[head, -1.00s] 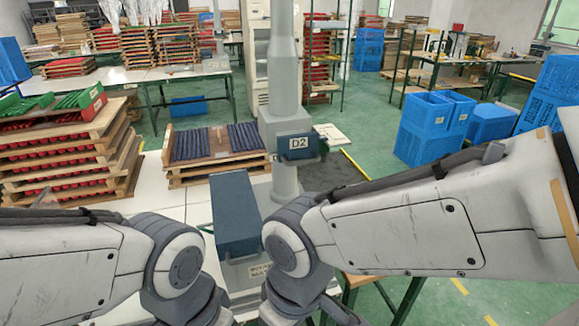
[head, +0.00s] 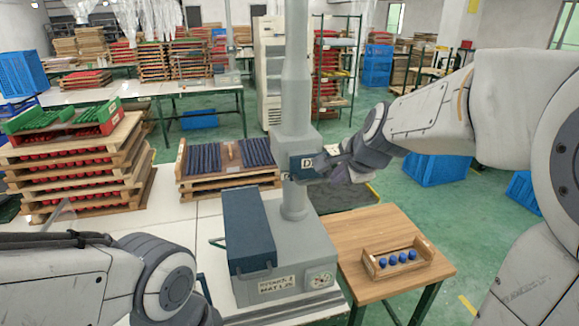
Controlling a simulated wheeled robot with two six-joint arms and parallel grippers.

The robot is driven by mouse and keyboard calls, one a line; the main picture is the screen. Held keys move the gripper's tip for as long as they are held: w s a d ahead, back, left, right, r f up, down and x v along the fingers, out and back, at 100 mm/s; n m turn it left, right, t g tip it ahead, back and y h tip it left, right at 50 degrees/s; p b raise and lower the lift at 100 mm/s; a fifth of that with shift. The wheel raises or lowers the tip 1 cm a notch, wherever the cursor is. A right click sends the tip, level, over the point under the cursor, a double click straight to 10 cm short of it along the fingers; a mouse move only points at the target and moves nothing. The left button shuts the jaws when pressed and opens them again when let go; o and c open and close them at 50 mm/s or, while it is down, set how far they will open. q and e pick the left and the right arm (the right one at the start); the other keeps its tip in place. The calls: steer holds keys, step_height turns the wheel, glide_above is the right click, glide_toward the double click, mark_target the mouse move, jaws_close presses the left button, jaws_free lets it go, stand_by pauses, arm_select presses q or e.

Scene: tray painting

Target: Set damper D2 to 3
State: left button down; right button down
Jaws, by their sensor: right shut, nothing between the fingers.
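Damper D2 is a small dark blue box (head: 301,162) with a white label, on the grey duct column (head: 295,100) in the head view. Only the "D" of its label shows; my right gripper covers the rest. My right gripper (head: 318,174) is shut and empty, with its tips at the right front side of the box. I cannot tell whether they touch it. The damper's scale and setting are hidden or too small to read. My left arm is at the lower left; its gripper is out of view.
A blue-grey lidded machine (head: 250,225) with a gauge (head: 320,280) stands below the column. A wooden table (head: 385,225) at the right holds a small crate (head: 372,268) with several blue pieces. Stacked trays (head: 70,165) stand at the left.

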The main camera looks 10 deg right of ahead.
mark_target(306, 162)
steer(key=w+r+x, duration=0.1)
steer(key=x, duration=1)
steer(key=shift+w+a+p, duration=0.15)
steer(key=shift+w+p, duration=0.2)
steer(key=shift+w, duration=0.2)
steer(key=shift+r, duration=0.1)
